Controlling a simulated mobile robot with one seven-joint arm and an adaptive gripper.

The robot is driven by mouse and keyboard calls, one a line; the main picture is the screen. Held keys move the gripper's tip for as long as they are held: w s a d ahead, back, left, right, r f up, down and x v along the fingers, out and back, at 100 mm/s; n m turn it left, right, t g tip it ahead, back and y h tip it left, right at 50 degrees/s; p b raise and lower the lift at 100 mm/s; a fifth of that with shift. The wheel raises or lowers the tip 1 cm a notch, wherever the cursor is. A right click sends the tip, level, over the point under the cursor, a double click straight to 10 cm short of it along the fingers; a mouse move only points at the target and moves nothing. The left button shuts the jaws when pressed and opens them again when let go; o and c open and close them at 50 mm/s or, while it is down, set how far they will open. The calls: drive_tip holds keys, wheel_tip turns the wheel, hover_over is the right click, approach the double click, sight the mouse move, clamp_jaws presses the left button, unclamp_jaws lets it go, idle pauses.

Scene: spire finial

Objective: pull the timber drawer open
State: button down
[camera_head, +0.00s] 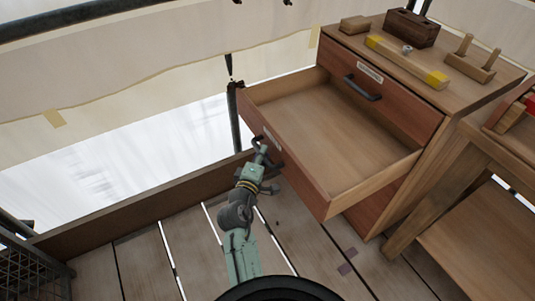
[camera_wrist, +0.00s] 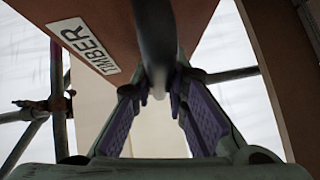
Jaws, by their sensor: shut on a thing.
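The timber drawer (camera_head: 325,140) is pulled far out of the wooden cabinet (camera_head: 400,200), and its inside looks empty in the head view. Its front, with a white label ending in "MBER" (camera_wrist: 85,47), shows in the wrist view. A dark bar handle (camera_wrist: 155,40) is fixed to that front; it also shows in the head view (camera_head: 257,142). My gripper (camera_head: 262,152) is at the handle. In the wrist view my gripper (camera_wrist: 160,90) has its purple-padded fingers closed around the handle bar. The fingertips are partly hidden by the bar.
Above is a closed drawer with a dark handle (camera_head: 362,88). On the cabinet top lie a yellow-ended level (camera_head: 405,60), a dark block (camera_head: 412,27) and a pegged wooden piece (camera_head: 472,60). A wooden bench (camera_head: 480,220) stands at right. Plank floor (camera_head: 130,260) is clear at left.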

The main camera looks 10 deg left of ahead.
drive_tip(key=shift+a+r, duration=0.1)
drive_tip(key=shift+a, duration=0.05)
drive_tip(key=c, duration=1.6)
unclamp_jaws()
drive_tip(key=shift+o, duration=0.2)
